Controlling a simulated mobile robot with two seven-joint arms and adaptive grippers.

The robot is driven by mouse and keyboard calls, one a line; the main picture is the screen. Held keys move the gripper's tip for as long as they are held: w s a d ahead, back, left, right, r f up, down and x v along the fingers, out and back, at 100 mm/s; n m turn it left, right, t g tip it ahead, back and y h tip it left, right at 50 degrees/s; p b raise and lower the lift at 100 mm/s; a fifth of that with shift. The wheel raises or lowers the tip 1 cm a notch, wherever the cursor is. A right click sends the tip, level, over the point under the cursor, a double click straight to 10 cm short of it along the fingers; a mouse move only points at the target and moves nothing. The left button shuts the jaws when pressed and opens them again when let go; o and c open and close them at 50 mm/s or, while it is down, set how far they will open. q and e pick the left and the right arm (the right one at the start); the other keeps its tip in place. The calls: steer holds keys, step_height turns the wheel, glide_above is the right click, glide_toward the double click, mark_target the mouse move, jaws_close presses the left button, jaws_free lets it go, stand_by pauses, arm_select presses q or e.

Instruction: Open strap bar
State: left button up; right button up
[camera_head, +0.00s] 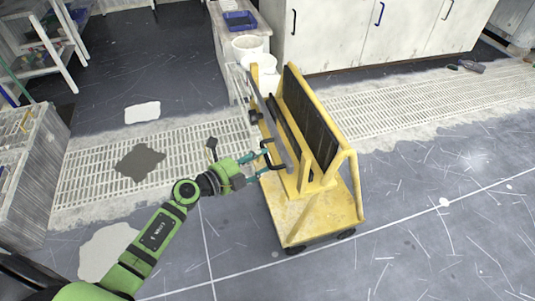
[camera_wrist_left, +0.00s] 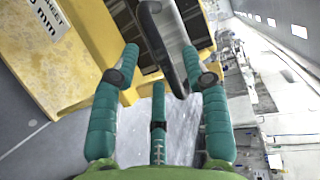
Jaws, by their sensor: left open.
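The strap bar (camera_head: 277,133) is a long grey bar along the left side of a yellow cart (camera_head: 318,205). In the left wrist view the grey bar (camera_wrist_left: 172,38) runs behind a black handle (camera_wrist_left: 157,42). My left gripper (camera_head: 262,160), with teal fingers, is at the near end of the bar, by the handle. In the wrist view its fingers (camera_wrist_left: 163,66) are open on either side of the handle's lower part. I cannot tell whether they touch it. My right gripper is not in view.
Dark panels (camera_head: 312,118) stand upright on the cart. White buckets (camera_head: 250,47) and a blue tray (camera_head: 239,20) are behind it, beside white cabinets (camera_head: 365,38). A grated strip (camera_head: 190,155) crosses the floor. The floor right of the cart is largely clear.

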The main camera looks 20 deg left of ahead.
mark_target(266, 157)
arm_select(q)
steer(key=shift+x, duration=1.55)
jaws_close()
steer(key=shift+a+b, duration=0.15)
steer(key=shift+b, duration=0.15)
